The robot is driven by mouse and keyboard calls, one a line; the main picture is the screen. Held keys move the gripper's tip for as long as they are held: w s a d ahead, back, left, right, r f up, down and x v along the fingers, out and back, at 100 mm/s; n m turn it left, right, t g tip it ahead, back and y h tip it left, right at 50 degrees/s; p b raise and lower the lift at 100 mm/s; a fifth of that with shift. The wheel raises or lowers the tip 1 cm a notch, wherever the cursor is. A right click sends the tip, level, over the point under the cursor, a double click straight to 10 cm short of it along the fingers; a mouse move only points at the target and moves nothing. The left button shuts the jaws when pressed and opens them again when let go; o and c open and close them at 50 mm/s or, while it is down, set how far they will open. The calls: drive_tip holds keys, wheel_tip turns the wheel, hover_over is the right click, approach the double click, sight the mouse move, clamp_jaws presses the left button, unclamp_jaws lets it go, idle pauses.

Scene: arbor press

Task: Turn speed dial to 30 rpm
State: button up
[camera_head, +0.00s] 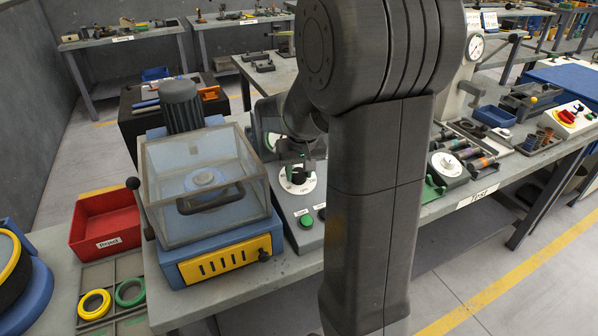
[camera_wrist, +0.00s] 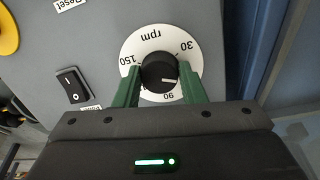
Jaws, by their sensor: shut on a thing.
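The speed dial is a black knob (camera_wrist: 158,72) on a round white plate (camera_wrist: 130,47) marked rpm, 30, 90 and 150, all upside down in the wrist view. A short white line on the knob points right and slightly down, between 30 and 90. My gripper (camera_wrist: 160,70) is shut on the knob, with one green finger on each side. In the head view, the dial plate (camera_head: 309,185) shows on a grey sloped panel, left of my arm. My gripper (camera_head: 296,170) is over it, small and dark there.
In the wrist view, a black rocker switch (camera_wrist: 73,85) lies left of the dial and a yellow ring (camera_wrist: 6,32) at upper left. In the head view, a green button (camera_head: 306,221) is in front of the dial. A clear-covered machine (camera_head: 205,190) stands close on the left.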

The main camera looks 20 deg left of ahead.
drive_tip(key=n, duration=0.5)
drive_tip(key=shift+d+n+t+b, duration=0.1)
drive_tip(key=shift+n+t+b, duration=0.25)
drive_tip(key=shift+n, duration=2.15)
drive_tip(key=o, duration=1)
drive_tip(key=v, duration=1.3)
drive_tip(key=shift+s+d+r, duration=0.2)
drive_tip(key=shift+r, duration=0.15)
drive_tip(key=x, duration=1.4)
drive_tip(key=shift+w+a+r, duration=0.1)
